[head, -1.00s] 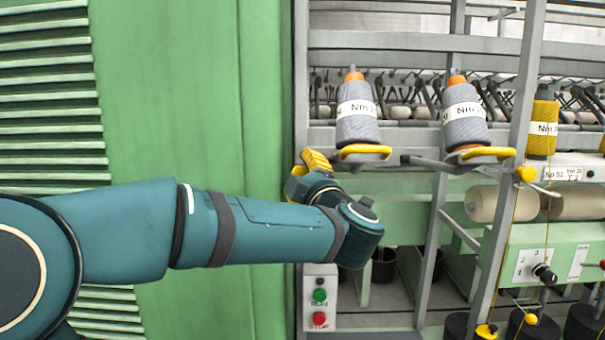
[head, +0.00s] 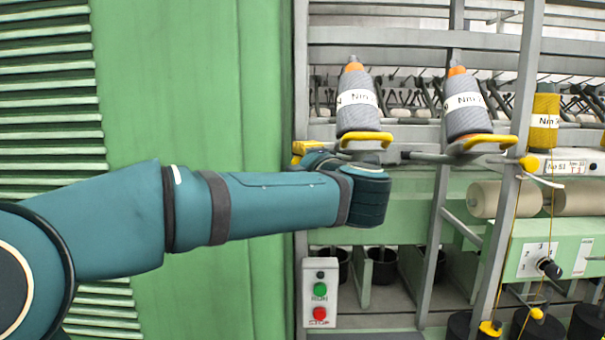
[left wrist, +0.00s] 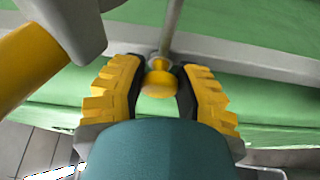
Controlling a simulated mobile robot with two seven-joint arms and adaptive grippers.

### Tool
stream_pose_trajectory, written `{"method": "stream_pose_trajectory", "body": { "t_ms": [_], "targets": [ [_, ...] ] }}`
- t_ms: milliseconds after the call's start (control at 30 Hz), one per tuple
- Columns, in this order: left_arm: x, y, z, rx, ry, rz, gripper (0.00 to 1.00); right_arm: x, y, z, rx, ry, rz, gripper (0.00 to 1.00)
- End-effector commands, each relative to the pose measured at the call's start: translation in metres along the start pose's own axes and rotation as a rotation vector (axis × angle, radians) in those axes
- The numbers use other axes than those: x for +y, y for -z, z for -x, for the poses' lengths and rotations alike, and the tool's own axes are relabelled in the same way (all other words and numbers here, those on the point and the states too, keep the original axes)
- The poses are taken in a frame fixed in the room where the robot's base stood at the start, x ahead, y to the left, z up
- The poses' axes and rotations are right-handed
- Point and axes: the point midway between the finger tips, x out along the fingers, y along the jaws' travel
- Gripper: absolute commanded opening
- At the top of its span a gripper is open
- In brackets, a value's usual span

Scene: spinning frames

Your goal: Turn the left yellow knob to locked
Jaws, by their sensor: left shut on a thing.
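The left yellow knob (left wrist: 159,83) is a small round knob on a grey rod. It sits between the two ridged yellow fingers of my left gripper (left wrist: 158,90), which are shut on it. In the head view my left gripper (head: 309,148) is beside the frame's left post, below the left grey spool, and my wrist hides the knob there. My right gripper is not in view. Another yellow knob (head: 529,163) shows on the post further right.
A yellow handle (head: 367,138) under the left grey spool (head: 358,105) is just above my wrist. It appears close by in the left wrist view (left wrist: 32,62). A RUN/STOP box (head: 320,292) hangs below. A green panel (head: 190,90) fills the left.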

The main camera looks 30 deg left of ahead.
Motion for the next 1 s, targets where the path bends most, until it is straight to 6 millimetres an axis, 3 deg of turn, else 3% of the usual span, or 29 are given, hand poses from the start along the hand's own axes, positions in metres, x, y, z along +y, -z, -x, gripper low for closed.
{"method": "stream_pose_trajectory", "body": {
  "t_ms": [300, 333, 367, 767, 1000],
  "targets": [
    [0.0, 0.0, 0.0, -0.001, 0.011, 0.021, 0.0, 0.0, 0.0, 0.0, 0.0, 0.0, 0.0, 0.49],
    [0.0, 0.0, 0.0, -0.001, 0.01, 0.021, 0.38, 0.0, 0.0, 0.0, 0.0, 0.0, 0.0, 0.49],
    [0.0, 0.0, 0.0, -0.001, 0.01, 0.021, 0.48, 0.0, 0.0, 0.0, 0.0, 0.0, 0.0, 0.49],
    [0.001, -0.001, 0.004, -0.002, 0.01, 0.02, 0.49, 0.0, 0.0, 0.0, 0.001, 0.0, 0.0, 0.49],
    [0.001, -0.001, 0.043, -0.006, 0.009, 0.02, 0.49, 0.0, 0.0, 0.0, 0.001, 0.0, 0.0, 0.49]
  ]
}}
